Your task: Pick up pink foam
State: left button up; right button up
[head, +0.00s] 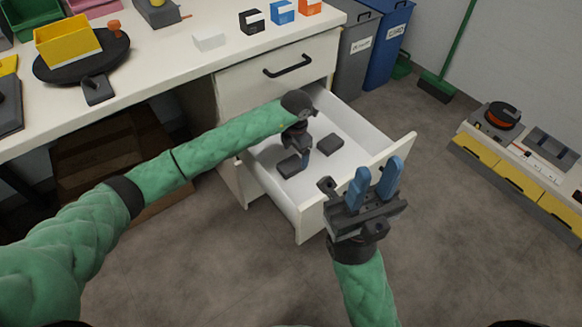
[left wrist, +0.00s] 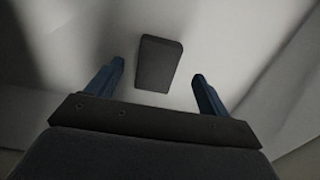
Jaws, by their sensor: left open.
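No pink foam can be made out. Two dark grey blocks lie in the open white drawer (head: 345,166): one block at the near left (head: 288,167), one further right (head: 330,145). My left gripper (head: 305,158) is inside the drawer, pointing down, open and empty. In the left wrist view a dark grey block (left wrist: 160,63) lies beyond and between the open blue fingers (left wrist: 158,72), apart from them. I cannot tell which of the two blocks it is. My right gripper (head: 380,172) is open and empty, in front of the drawer's front panel.
The white desk (head: 185,60) bears a yellow bin (head: 68,42), a pink tray (head: 95,8) and small coloured boxes (head: 282,12). Grey (head: 358,45) and blue (head: 388,45) waste bins stand behind the drawer. A low yellow-drawered unit (head: 520,181) is at right. Floor between is clear.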

aim_at(294, 162)
pick_arm(q)
notch_tip(294, 162, down, 5)
jog(key=shift+a+b, duration=0.15)
jog(key=shift+b, duration=0.35)
jog(key=shift+c, duration=0.2)
jog(key=c, duration=1)
